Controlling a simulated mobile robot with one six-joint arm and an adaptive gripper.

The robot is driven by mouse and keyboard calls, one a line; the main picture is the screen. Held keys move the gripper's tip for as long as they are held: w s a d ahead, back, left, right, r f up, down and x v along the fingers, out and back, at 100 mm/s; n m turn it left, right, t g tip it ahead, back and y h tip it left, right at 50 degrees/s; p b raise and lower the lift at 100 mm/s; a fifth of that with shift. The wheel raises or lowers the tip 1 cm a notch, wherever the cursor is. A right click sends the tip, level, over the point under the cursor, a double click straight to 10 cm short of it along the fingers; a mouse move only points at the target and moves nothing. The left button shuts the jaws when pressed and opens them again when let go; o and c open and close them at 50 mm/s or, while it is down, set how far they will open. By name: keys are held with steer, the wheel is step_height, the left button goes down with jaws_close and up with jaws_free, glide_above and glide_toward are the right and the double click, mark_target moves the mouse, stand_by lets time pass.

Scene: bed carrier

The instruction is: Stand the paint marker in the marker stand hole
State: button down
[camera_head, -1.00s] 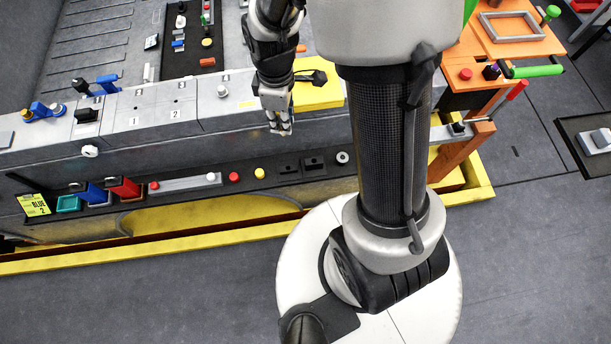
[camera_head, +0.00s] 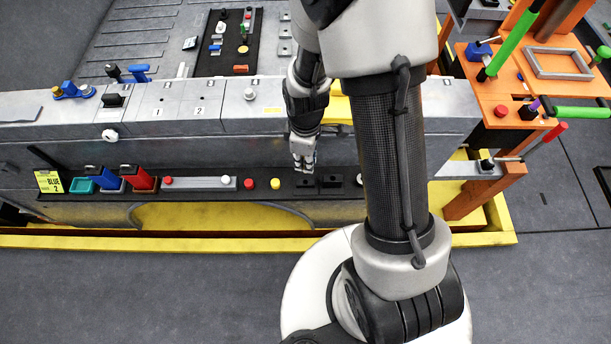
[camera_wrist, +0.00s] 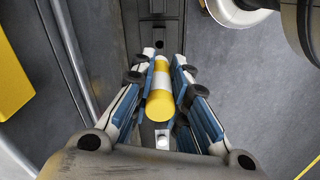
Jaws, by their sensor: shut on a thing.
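In the wrist view, the paint marker (camera_wrist: 160,104), yellow with a white band, lies between the fingers of my gripper (camera_wrist: 158,82), which is shut on it. In the head view, my gripper (camera_head: 303,167) points down over the black side shelf, close to a low black block (camera_head: 304,184). A second black block (camera_head: 332,181) sits just to its right. The marker is hidden by my gripper in the head view. I cannot tell whether its lower end touches anything.
To the left on the black shelf (camera_head: 210,193) are a yellow button (camera_head: 275,184), a red button (camera_head: 249,183), and red (camera_head: 143,180), blue (camera_head: 107,181) and teal (camera_head: 82,185) bins. The grey bed side (camera_head: 240,152) rises behind my gripper. An orange tool board (camera_head: 505,92) stands right.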

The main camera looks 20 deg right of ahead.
steer(key=shift+f+b, duration=0.9)
steer(key=shift+f, duration=3.05)
steer(key=shift+f, duration=0.1)
steer(key=shift+f, duration=0.15)
steer(key=c, duration=1.6)
jaws_free()
steer(key=shift+o, duration=0.2)
